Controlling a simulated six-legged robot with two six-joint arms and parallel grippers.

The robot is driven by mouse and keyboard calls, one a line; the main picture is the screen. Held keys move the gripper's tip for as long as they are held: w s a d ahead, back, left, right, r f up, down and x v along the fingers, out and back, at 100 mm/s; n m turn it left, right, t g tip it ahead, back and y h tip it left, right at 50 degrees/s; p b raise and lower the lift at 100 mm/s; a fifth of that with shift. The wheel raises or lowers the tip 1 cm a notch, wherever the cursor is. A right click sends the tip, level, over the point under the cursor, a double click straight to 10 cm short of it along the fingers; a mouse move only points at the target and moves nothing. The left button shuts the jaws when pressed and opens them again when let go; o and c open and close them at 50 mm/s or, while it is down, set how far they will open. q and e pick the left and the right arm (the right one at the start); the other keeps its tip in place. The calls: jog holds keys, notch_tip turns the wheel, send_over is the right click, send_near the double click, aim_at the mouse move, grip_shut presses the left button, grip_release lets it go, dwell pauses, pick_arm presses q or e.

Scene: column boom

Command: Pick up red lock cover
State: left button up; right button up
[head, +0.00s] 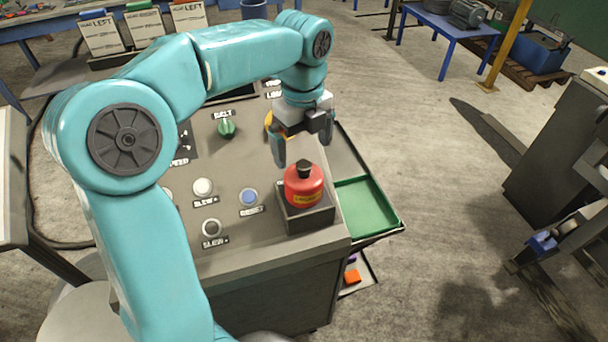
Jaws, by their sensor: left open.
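The red lock cover (304,187) is a short red cylinder with a yellow label and a black knob on top. It sits upright on a small dark grey box (308,217) at the right front corner of the control console. My left gripper (301,150) is above and just behind the cover, pointing down, with its fingers apart and nothing between them. I cannot tell whether a finger touches the black knob. My right gripper is not in view.
The console (240,232) carries a green knob (227,128), a white button (203,187) and a blue button (248,197) left of the cover. A green-lined tray (365,206) is attached at its right side. Open floor lies further right.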

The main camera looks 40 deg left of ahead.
aim_at(304, 167)
pick_arm(q)
jog(key=f, duration=0.5)
jog(key=shift+d+f, duration=0.15)
jog(key=shift+d, duration=0.05)
jog(key=f, duration=0.6)
jog(key=shift+w+a+f, duration=0.1)
jog(key=shift+w+a, duration=0.1)
jog(key=shift+s, duration=0.1)
jog(key=c, duration=0.8)
